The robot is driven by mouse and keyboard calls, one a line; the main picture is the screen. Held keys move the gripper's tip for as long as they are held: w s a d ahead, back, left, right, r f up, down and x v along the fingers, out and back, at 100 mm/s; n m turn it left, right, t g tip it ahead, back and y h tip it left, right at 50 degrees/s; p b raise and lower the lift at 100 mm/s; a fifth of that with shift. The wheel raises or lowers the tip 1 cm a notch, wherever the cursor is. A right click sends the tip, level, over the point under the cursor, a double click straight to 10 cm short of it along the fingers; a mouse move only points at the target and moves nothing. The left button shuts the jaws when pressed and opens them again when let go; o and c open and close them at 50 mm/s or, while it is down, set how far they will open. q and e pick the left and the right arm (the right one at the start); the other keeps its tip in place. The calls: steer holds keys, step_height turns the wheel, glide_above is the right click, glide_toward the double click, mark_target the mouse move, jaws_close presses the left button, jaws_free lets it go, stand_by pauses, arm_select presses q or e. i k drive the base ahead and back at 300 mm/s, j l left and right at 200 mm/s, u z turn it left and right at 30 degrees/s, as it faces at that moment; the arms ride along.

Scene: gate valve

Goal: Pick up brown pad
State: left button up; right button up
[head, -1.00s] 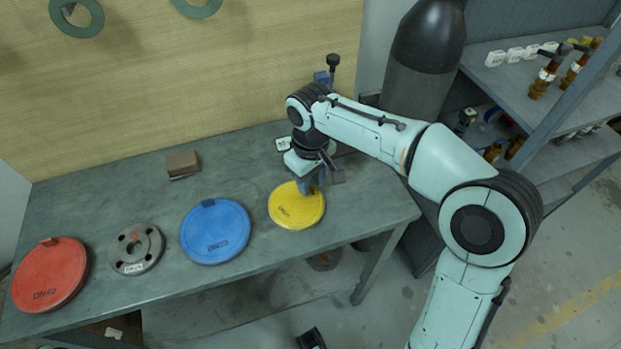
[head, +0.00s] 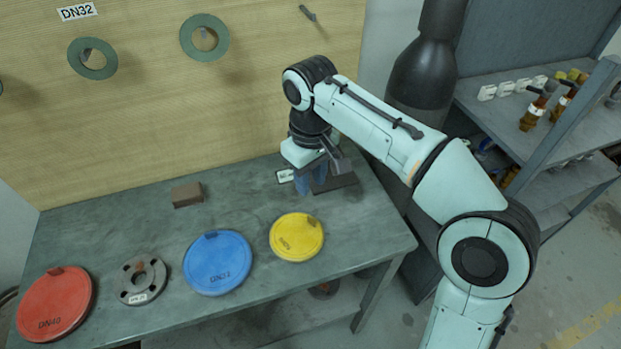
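The brown pad (head: 187,194) is a small brown block lying flat on the workbench (head: 160,225), left of centre near the back edge. Nothing touches it. My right gripper (head: 318,183) points down at the back right of the bench, well to the right of the pad. It is beside a small white label and a dark, flat piece (head: 337,184), with blue parts around its fingertips. I cannot tell whether its fingers are open or shut. My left gripper is not in view.
A red disc (head: 55,305), a grey flange (head: 142,280), a blue disc (head: 218,263) and a yellow disc (head: 297,237) lie along the bench front. Green rings (head: 204,37) hang on the back board. The bench between pad and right gripper is clear.

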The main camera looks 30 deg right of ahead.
mark_target(188, 195)
steer(key=k, duration=1)
